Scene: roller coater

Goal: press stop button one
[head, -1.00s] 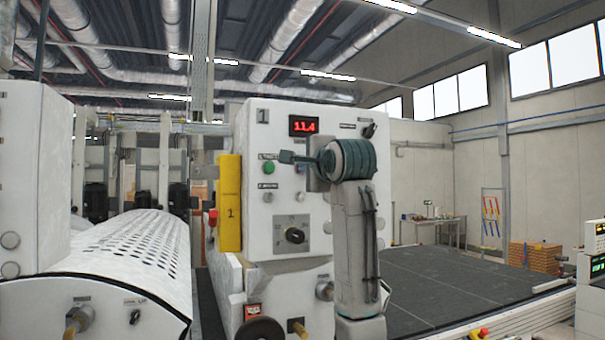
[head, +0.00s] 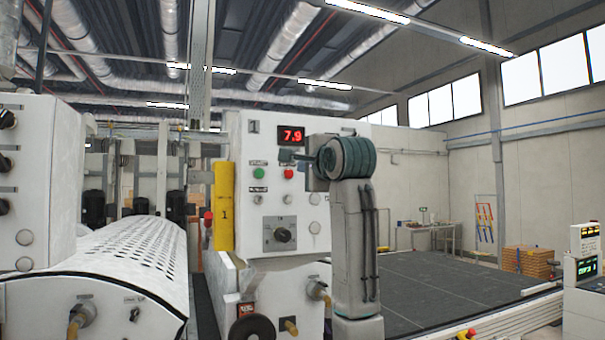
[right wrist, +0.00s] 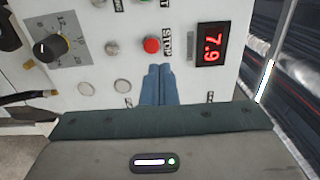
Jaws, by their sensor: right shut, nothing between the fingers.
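The white control panel (head: 277,215) marked 1 stands in the middle of the head view. Its red stop button (head: 288,173) sits right of a green button (head: 259,173) and below a red display (head: 291,136) reading 7.9. My right gripper (head: 284,156) is in front of the panel, its fingers just above the red button in the picture. In the right wrist view the shut, empty fingers (right wrist: 158,70) point at the panel. There the red stop button (right wrist: 151,45) lies just beyond the fingertips, beside a STOP label. A gap seems to show; its depth is unclear. My left gripper is out of view.
A black rotary knob (head: 284,235) and several grey buttons sit lower on the panel. A yellow post (head: 223,205) marked 1 stands at its left edge. A perforated white roller cover (head: 120,262) is at left. A dark flat bed (head: 440,290) extends right.

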